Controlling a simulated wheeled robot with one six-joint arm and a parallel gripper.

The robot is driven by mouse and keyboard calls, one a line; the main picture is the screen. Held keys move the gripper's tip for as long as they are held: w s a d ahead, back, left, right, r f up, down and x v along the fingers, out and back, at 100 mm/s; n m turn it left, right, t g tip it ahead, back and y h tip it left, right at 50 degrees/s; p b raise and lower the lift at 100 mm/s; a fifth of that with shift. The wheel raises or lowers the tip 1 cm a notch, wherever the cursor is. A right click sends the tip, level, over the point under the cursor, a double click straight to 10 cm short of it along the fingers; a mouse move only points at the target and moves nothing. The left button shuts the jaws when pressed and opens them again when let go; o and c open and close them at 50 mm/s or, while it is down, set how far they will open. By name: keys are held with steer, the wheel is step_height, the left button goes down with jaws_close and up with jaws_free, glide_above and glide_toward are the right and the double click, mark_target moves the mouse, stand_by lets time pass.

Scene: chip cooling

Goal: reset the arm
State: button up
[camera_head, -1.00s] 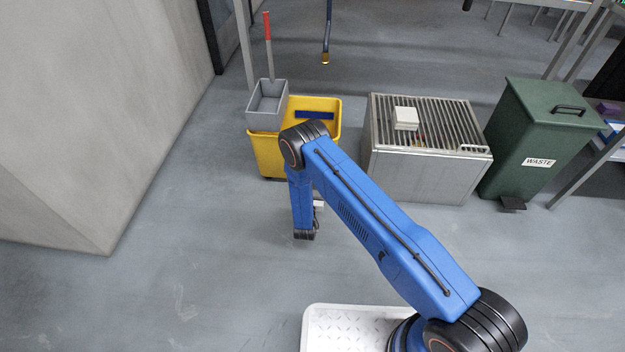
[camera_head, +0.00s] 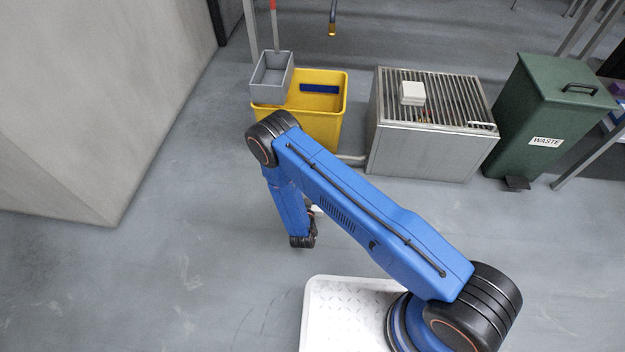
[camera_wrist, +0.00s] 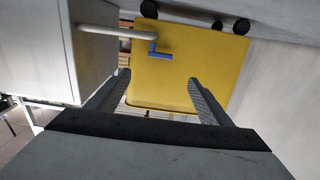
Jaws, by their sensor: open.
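My gripper shows in the wrist view (camera_wrist: 160,95) with its two dark fingers wide apart and nothing between them. Beyond the fingers is the side of the yellow mop bucket (camera_wrist: 190,65), which stands clear of them. In the head view the blue arm is bent, its elbow up in front of the bucket and its forearm hanging down. The gripper itself is mostly hidden there behind the forearm and wrist.
The yellow bucket (camera_head: 325,110) with a grey wringer (camera_head: 271,78) stands behind my arm. A metal box with a grille top (camera_head: 420,150) carries a small white block (camera_head: 412,93). A green waste bin (camera_head: 545,115) stands at right. A concrete block (camera_head: 90,110) fills the left. Floor between is clear.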

stand_by(0.5)
steer(key=w+r+m+g+y, duration=0.1)
steer(key=w+r+g, duration=0.1)
steer(key=w+r, duration=0.7)
steer(key=w+r+m+g, duration=0.1)
steer(key=w+r+g, duration=0.25)
steer(key=r, duration=0.95)
steer(key=s+d+r+g+y, duration=0.1)
steer(key=d+r, duration=0.4)
steer(key=r, duration=0.6)
steer(key=s+d+r+g+y, duration=0.1)
steer(key=d+r, duration=0.3)
steer(key=r, duration=0.7)
steer(key=s+d+r+n+g, duration=0.1)
steer(key=s+d+r+g, duration=0.1)
steer(key=s+d+r, duration=0.7)
steer(key=s+d+r+n+g, duration=0.1)
steer(key=s+d+r, duration=0.55)
steer(key=s, duration=0.45)
steer(key=s+d+r+g+h, duration=0.1)
steer(key=s+d, duration=0.4)
steer(key=s, duration=0.7)
steer(key=s+d+r+g+h, duration=0.1)
steer(key=s+d, duration=0.5)
steer(key=s, duration=0.7)
steer(key=shift+s+d+n+g, duration=0.15)
steer(key=shift+s+n+g, duration=0.1)
steer(key=shift+n+g, duration=0.1)
